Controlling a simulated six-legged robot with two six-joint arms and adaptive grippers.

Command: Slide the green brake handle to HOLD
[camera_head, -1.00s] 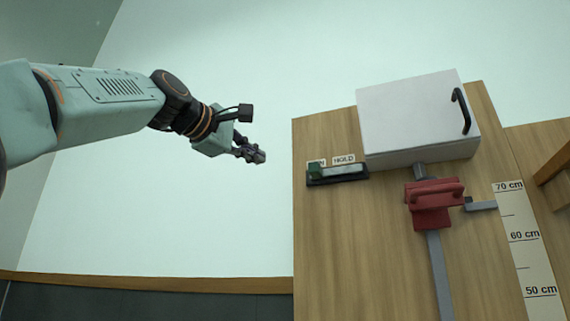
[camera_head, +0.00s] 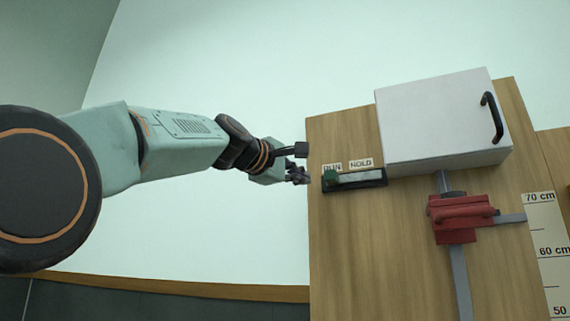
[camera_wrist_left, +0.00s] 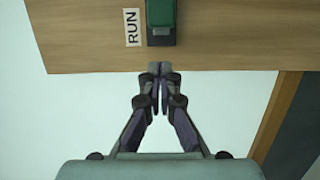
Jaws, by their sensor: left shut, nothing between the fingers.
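The green brake handle (camera_head: 330,177) sits at the left end of its dark slide track (camera_head: 372,184), under the RUN label (camera_head: 332,167). The HOLD label (camera_head: 361,163) is above the track to the right. In the left wrist view the handle (camera_wrist_left: 161,14) shows at the top, beside the RUN label (camera_wrist_left: 132,27). My left gripper (camera_head: 304,178) is shut and empty, just left of the bench edge and short of the handle. Its closed fingertips (camera_wrist_left: 160,68) point at the handle in the wrist view, with a gap between. My right gripper is not in view.
The wooden bench (camera_head: 380,260) carries a white box (camera_head: 440,120) with a black handle, right of the track. A red carriage (camera_head: 462,217) sits on a grey rail (camera_head: 461,280). A centimetre scale (camera_head: 547,245) lies at the right. Left of the bench is open space.

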